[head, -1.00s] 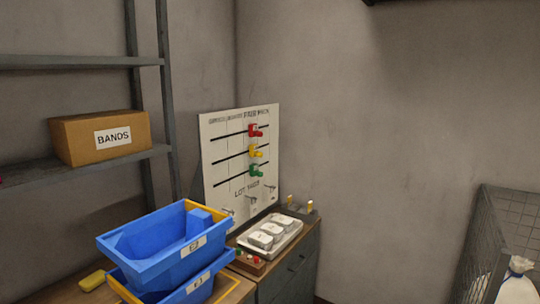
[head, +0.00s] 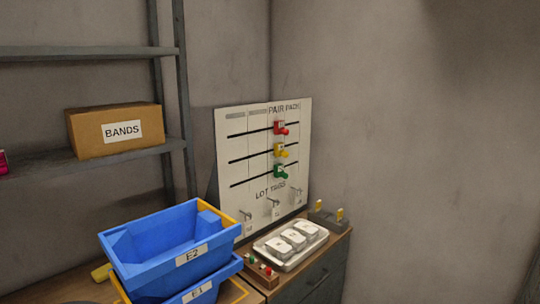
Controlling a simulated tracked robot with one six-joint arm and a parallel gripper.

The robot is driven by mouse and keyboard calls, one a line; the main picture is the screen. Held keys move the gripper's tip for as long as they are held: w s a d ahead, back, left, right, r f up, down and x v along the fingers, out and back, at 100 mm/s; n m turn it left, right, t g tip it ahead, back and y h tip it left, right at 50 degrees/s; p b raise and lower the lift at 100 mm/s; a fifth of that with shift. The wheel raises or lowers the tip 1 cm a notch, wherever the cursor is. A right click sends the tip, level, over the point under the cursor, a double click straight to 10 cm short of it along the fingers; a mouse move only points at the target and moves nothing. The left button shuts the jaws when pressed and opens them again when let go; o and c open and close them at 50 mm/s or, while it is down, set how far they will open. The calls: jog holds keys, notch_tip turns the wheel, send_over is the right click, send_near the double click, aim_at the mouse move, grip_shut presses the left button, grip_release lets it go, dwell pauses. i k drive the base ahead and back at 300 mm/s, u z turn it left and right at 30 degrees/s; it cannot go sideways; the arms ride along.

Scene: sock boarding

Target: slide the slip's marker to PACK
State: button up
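A white board (head: 236,150) stands upright on a cabinet against the wall, with column headings along its top; "PAIR" and "PACK" are legible at the right. Three dark horizontal tracks carry a red marker (head: 280,128), a yellow marker (head: 280,150) and a green marker (head: 280,171). All three sit in line under the PAIR side, left of the PACK column. Which marker belongs to the slip I cannot tell. Below them, "LOT TAGS" is printed over several hooks (head: 272,203). My gripper is not in view.
Stacked blue bins labelled E2 (head: 150,262) and E1 (head: 200,291) stand in front, left of the board. A tray (head: 290,262) of white pieces and a small button box (head: 262,271) sit below the board. A BANDS box (head: 88,134) is on the shelf.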

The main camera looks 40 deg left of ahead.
aim_at(278, 147)
jog(key=u, duration=0.4)
jog(key=i, duration=0.6)
jog(key=u, duration=0.75)
jog(key=i, duration=0.55)
jog(key=u, duration=0.3)
